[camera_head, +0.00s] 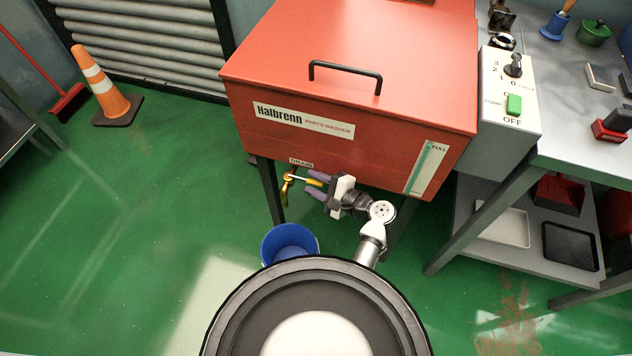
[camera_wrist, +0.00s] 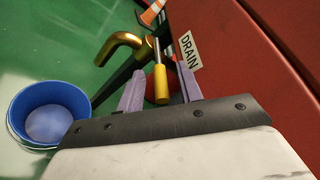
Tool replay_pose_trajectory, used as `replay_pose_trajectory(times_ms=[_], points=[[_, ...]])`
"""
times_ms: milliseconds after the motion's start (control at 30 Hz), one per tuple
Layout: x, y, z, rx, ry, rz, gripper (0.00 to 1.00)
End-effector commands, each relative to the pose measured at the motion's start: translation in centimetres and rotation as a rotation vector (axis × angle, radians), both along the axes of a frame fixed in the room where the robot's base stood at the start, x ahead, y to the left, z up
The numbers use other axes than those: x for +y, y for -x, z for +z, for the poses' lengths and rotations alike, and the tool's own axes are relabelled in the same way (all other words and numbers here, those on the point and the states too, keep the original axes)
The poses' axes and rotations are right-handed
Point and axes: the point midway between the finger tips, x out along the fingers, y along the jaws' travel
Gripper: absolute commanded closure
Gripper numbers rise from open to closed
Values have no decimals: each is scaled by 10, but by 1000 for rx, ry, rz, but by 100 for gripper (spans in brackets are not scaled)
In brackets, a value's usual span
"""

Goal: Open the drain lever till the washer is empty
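The red parts washer (camera_head: 340,60) has its lid closed. A DRAIN label (camera_head: 301,163) is on its front lower edge and also shows in the wrist view (camera_wrist: 188,50). Below it is a brass drain tap (camera_head: 286,189) with a yellow-gripped lever (camera_head: 314,182). In the wrist view the lever (camera_wrist: 160,84) stands between my fingers, and the brass spout (camera_wrist: 124,41) lies beyond, to the left. My gripper (camera_head: 308,181) is open around the lever, with gaps on both sides (camera_wrist: 160,92). The sight gauge (camera_head: 426,167) marked FULL shows a tall green column. No flow from the spout is visible.
A blue bucket (camera_head: 290,235) stands on the floor below the tap and also shows in the wrist view (camera_wrist: 48,115). A pump control box (camera_head: 511,92) adjoins the washer's right side, beside a grey bench (camera_head: 575,130). A traffic cone (camera_head: 108,88) stands left; floor there is clear.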

Motion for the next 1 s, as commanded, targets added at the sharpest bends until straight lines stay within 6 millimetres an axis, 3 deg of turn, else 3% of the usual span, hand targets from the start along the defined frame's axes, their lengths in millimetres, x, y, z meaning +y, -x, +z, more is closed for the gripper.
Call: replay_pose_trajectory(times_ms=[200,500,1000], points=[[0,0,0,0,0,0,64],[0,0,0,0,0,0,100],[8,-5,0,1,0,-15,100]])
